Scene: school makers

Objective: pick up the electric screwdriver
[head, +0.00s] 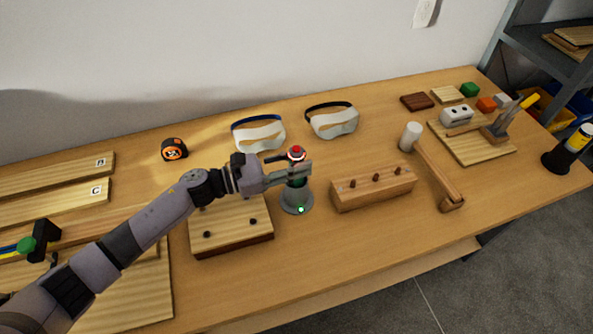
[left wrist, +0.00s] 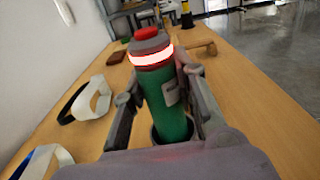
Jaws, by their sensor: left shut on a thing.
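The electric screwdriver (head: 297,154) stands upright in a grey round base (head: 296,203) with a small green light. In the left wrist view the screwdriver (left wrist: 167,95) has a green body, a grey upper part with a bright ring and a red cap. My left gripper (head: 300,174) reaches it from the left and is shut on its body, one finger on each side. The lower end of the screwdriver is hidden in the base. My right gripper is not in view.
A wooden block with pegs (head: 372,190) stands close to the right, and a wooden board with holes (head: 232,240) lies left of the base. Two pairs of goggles (head: 262,135) (head: 333,121) lie behind. A mallet (head: 432,168) lies farther right. The table front is clear.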

